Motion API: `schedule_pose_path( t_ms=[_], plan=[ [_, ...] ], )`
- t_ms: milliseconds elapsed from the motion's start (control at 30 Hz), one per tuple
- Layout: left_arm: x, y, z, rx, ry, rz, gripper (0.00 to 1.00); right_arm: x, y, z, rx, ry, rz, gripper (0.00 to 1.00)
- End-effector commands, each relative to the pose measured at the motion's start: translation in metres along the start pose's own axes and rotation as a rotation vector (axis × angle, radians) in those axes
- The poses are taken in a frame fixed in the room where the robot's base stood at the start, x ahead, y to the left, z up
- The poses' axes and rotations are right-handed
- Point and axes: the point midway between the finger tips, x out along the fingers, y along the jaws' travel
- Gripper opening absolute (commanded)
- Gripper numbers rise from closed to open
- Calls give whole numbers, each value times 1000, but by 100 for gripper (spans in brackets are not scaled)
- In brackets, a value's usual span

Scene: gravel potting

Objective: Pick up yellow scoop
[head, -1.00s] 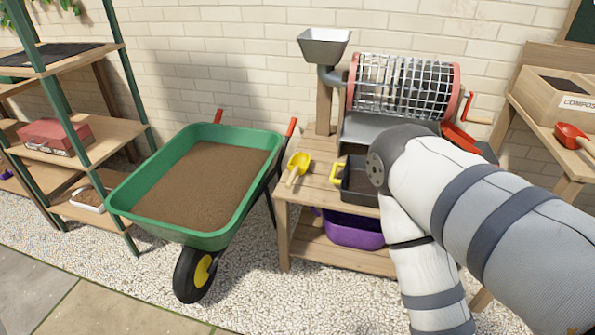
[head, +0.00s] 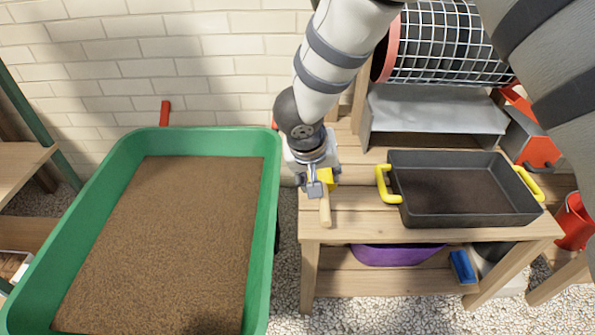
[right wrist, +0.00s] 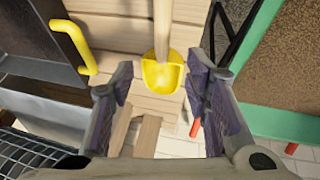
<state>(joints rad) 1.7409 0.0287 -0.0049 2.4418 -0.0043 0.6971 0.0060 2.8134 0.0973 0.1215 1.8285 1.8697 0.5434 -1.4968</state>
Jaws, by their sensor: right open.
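The yellow scoop (head: 325,180) lies on the left end of the wooden bench, its wooden handle (head: 325,211) towards the front edge. My right gripper (head: 317,183) is above it and hides part of the scoop in the head view. In the right wrist view the yellow scoop (right wrist: 162,74) lies between the two spread fingers of my right gripper (right wrist: 163,95), with clear gaps on both sides. The gripper is open and empty. My left gripper is not in view.
A black tray (head: 400,213) with yellow handles is right of the scoop. A sieve drum (head: 440,45) stands behind. A purple tub (head: 395,255) is on the lower shelf.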

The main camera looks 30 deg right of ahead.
Motion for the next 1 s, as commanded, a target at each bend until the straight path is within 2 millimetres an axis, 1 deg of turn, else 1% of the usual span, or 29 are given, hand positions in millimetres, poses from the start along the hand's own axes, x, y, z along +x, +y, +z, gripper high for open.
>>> schedule_pose_path(
  t_ms=[67, 200, 300, 367, 433, 600, 700, 900, 933, 967, 1000],
  plan=[
    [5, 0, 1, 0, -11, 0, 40, 10, -2, -1, 6, -2, -4, 43],
    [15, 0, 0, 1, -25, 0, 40, 43, -2, -1, 5, -2, -1, 43],
    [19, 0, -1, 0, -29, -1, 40, 59, -2, -1, 5, -1, -3, 43],
    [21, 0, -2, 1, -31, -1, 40, 65, -2, -2, 6, -1, -4, 43],
    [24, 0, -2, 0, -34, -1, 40, 75, -4, -2, 4, 0, -3, 43],
    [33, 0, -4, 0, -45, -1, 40, 108, -8, -4, 5, -2, -1, 43],
    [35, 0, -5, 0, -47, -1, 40, 117, -8, -5, 5, 0, -4, 43],
    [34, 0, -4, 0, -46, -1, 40, 117, -8, -6, 5, 1, -5, 43],
    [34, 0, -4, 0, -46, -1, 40, 117, -8, -6, 5, 1, -5, 40],
    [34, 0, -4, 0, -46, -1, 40, 117, -8, -6, 5, 1, -5, 34],
    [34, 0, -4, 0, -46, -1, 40, 117, -8, -6, 5, 1, -5, 25]
  ],
)
